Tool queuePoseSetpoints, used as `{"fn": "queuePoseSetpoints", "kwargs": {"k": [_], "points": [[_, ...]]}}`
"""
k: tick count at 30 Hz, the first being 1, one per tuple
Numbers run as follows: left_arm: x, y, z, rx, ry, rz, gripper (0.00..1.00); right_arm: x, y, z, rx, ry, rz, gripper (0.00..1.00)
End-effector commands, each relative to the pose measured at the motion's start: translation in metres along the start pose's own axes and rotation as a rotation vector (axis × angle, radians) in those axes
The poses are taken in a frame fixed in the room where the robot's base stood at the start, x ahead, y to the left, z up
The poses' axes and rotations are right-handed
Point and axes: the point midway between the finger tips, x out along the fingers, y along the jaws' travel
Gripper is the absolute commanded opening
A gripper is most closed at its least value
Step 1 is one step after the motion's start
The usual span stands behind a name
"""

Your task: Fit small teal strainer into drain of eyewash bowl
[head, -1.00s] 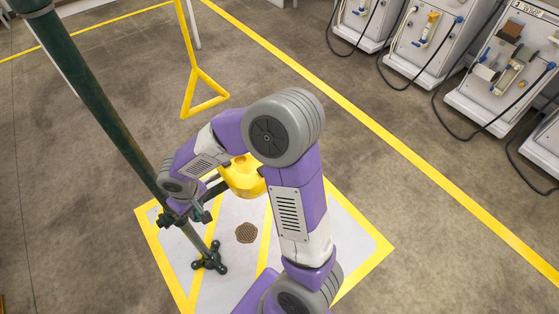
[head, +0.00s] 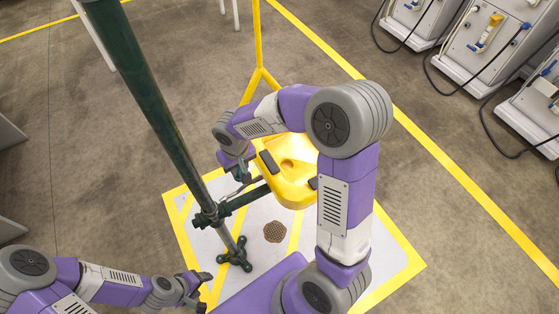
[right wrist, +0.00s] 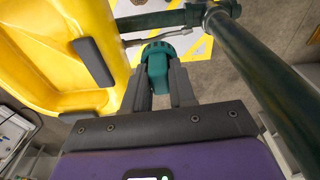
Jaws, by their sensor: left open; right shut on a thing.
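The yellow eyewash bowl (head: 293,190) is mounted on the dark green stand. A round recess, apparently its drain, shows inside it, and my right arm covers part of its right side. My right gripper (head: 238,172) is at the bowl's left rim, near the post. In the right wrist view it is shut on the small teal strainer (right wrist: 157,68), whose round end points ahead of the fingers. There the bowl (right wrist: 40,45) fills the left, with the strainer beside it, outside the rim. My left gripper (head: 198,288) is open and empty, low over the mat's left edge.
The dark green post (head: 150,90) rises beside my right gripper, with a horizontal pipe (head: 245,199) to the bowl. Dark pads (head: 269,163) sit on the bowl. A brown floor grate (head: 275,232) lies below. Dialysis machines (head: 480,45) stand upper right; the middle floor is open.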

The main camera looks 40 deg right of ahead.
Motion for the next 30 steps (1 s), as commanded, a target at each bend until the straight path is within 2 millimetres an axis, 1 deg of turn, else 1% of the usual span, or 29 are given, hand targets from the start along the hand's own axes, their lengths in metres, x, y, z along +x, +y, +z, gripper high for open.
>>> {"fn": "queuePoseSetpoints", "kwargs": {"k": [1,3,5,8,11,15,21,24,29,30], "points": [[0.013,-0.005,0.000,-0.001,-0.002,0.000,0.60,0.010,-0.001,-0.008,0.015,0.003,0.002,0.00],[0.020,-0.008,0.000,-0.001,-0.002,0.000,0.60,0.012,0.000,-0.018,0.035,0.004,0.004,0.00],[0.023,-0.009,0.000,-0.001,-0.002,0.000,0.60,0.013,0.003,-0.023,0.048,0.003,0.004,0.00],[0.025,-0.010,0.000,-0.001,-0.003,-0.001,0.60,0.011,0.016,-0.027,0.061,0.004,0.004,0.00],[0.026,-0.010,0.000,-0.001,-0.002,0.000,0.60,0.010,0.040,-0.025,0.066,0.003,0.005,0.00],[0.028,-0.011,-0.001,-0.001,-0.002,0.000,0.60,0.010,0.079,-0.023,0.068,0.003,0.005,0.00],[0.032,-0.012,-0.001,-0.001,-0.002,0.000,0.60,0.010,0.130,-0.020,0.065,0.004,0.005,0.00],[0.034,-0.013,-0.001,-0.001,-0.002,0.000,0.60,0.010,0.152,-0.018,0.064,0.004,0.005,0.00],[0.037,-0.014,-0.001,-0.001,-0.001,0.000,0.60,0.009,0.183,-0.017,0.063,0.004,0.005,0.00],[0.040,-0.015,-0.001,-0.001,-0.001,0.000,0.60,0.016,0.184,-0.015,0.058,0.000,0.003,0.00]]}}
